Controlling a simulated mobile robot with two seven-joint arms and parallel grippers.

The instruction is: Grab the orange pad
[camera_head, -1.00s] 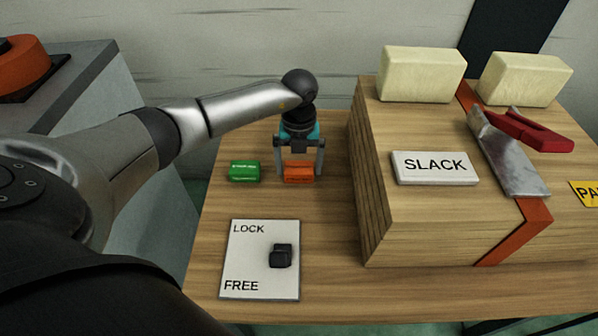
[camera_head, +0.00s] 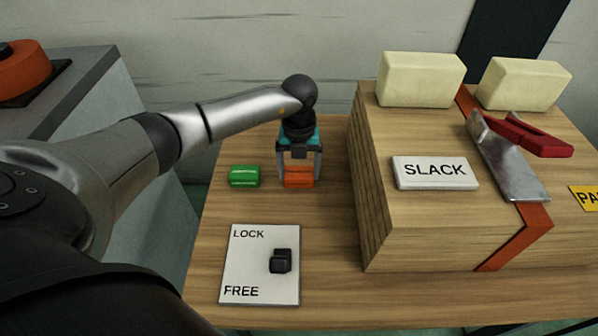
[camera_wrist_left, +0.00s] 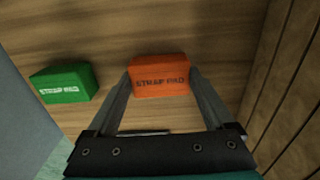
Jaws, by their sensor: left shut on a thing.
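The orange pad (camera_head: 299,176) is a small block on the wooden table, left of the large wooden block. In the left wrist view the orange pad (camera_wrist_left: 159,76) carries dark lettering reading "STRAP PAD". My left gripper (camera_head: 299,178) points down over it, with one finger on each side. The left wrist view shows my left gripper (camera_wrist_left: 160,85) shut on the pad's two ends. I cannot tell whether the pad is off the table. My right gripper is not in view.
A green strap pad (camera_head: 244,176) lies just left of the orange one. A LOCK/FREE plate (camera_head: 245,272) with a black switch (camera_head: 281,260) is nearer. The large wooden block (camera_head: 430,228) rises close on the right, with a SLACK sign (camera_head: 435,172) and an orange strap (camera_head: 516,247).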

